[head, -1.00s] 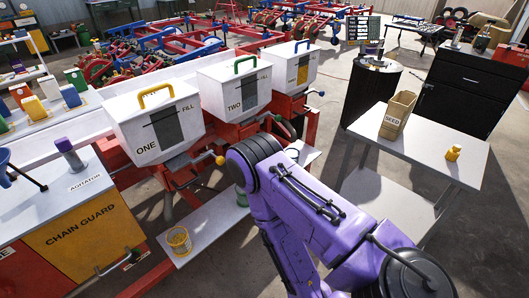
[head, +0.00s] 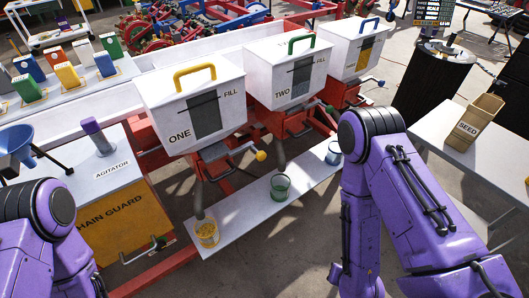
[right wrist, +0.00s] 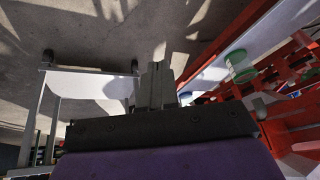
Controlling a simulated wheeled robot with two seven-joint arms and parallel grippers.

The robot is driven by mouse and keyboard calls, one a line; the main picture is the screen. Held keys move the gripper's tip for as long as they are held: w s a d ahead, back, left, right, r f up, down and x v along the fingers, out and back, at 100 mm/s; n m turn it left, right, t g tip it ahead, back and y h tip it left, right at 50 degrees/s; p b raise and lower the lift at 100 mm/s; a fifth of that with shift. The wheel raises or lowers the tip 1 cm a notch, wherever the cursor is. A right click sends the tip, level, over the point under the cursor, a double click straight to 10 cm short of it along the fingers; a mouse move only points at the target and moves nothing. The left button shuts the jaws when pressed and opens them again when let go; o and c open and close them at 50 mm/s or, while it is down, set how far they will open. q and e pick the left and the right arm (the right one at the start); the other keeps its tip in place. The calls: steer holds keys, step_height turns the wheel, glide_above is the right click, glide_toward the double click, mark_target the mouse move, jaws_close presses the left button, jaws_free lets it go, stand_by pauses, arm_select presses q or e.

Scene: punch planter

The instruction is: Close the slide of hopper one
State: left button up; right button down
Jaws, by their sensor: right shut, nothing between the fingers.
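Hopper one (head: 192,110) is a white box with a yellow handle, marked ONE and FILL, left of hopper two in the head view. Below it, a slide assembly on the red frame has a rod ending in a yellow knob (head: 261,156). Whether the slide is open or shut is unclear. A cup (head: 207,233) with yellow contents stands on the white shelf below hopper one. My right gripper (right wrist: 157,72) is shut and empty, apart from the hopper parts in the right wrist view. In the head view it is hidden. My left arm enters at lower left; its gripper is out of view.
Hoppers two (head: 288,75) and three (head: 362,48) stand to the right. A green cup (head: 280,186) and a blue-rimmed cup (head: 333,152) share the white shelf (head: 240,222). The chain guard cabinet (head: 125,220) is at left, a seed-box table (head: 465,150) at right.

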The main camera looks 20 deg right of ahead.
steer(key=w+a+m+t+y+b, duration=0.2)
steer(key=w+t+b, duration=0.1)
steer(key=w, duration=0.5)
steer(key=m+t+y+b, duration=0.4)
steer(key=t+y+b, duration=0.3)
steer(key=t, duration=0.2)
glide_toward(263, 157)
steer(key=v, duration=0.7)
steer(key=x, duration=1.3)
steer(key=shift+w+a+f+b, duration=0.1)
steer(key=shift+w+b, duration=0.05)
steer(key=shift+b, duration=0.2)
steer(key=shift+w, duration=0.25)
arm_select(q)
step_height(263, 157, down, 12)
steer(key=shift+f, duration=0.15)
